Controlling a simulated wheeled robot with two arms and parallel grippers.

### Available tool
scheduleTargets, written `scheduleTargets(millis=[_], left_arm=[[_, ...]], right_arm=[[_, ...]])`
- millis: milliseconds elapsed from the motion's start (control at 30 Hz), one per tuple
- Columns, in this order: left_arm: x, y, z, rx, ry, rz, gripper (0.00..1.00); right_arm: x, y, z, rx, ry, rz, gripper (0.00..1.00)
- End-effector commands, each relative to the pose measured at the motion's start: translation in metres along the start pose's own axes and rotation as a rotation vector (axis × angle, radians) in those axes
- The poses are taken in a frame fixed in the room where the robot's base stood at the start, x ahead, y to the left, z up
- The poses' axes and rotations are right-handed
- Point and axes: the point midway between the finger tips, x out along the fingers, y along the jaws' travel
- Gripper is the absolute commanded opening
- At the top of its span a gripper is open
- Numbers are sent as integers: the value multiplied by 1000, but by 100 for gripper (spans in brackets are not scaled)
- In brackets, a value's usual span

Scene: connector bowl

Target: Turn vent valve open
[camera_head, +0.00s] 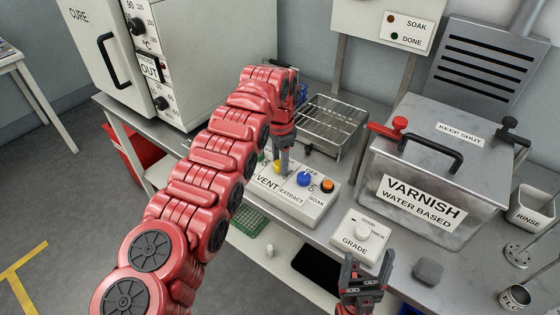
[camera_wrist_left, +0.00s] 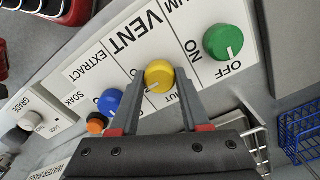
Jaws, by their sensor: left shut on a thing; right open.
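The vent valve is a yellow knob (camera_wrist_left: 159,76) on a white control panel (camera_head: 306,208), under the label VENT. My left gripper (camera_wrist_left: 159,80) has its two fingers on either side of the yellow knob and is shut on it. The knob's white pointer line faces toward the gripper in the left wrist view. In the head view my left gripper (camera_head: 281,158) reaches down to the panel, and the yellow knob (camera_head: 277,167) shows partly beside it. My right gripper (camera_head: 364,275) is open and empty, in front of the GRADE box.
A blue knob (camera_head: 304,179) and an orange button (camera_head: 327,186) sit right of the yellow knob; a green knob (camera_wrist_left: 223,42) is on its other side. A GRADE box (camera_head: 357,239), a wire rack (camera_head: 331,124) and a lidded varnish tank (camera_head: 440,170) stand nearby.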

Motion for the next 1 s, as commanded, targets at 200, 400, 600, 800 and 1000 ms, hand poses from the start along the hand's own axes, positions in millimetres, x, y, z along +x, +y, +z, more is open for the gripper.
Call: scheduleTargets(millis=[200,400,600,800,1000], left_arm=[[-1,-1,-1,0,3,-4,68],[-1,0,0,0,2,-2,76],[-4,0,-1,0,1,-2,76],[-36,0,-2,2,5,-4,76],[-86,0,0,0,1,-1,76]], right_arm=[[0,0,0,0,0,0,76],[0,0,0,0,0,0,76],[0,0,0,0,0,0,76],[-1,0,0,0,0,0,76],[35,2,-6,0,0,0,76]])
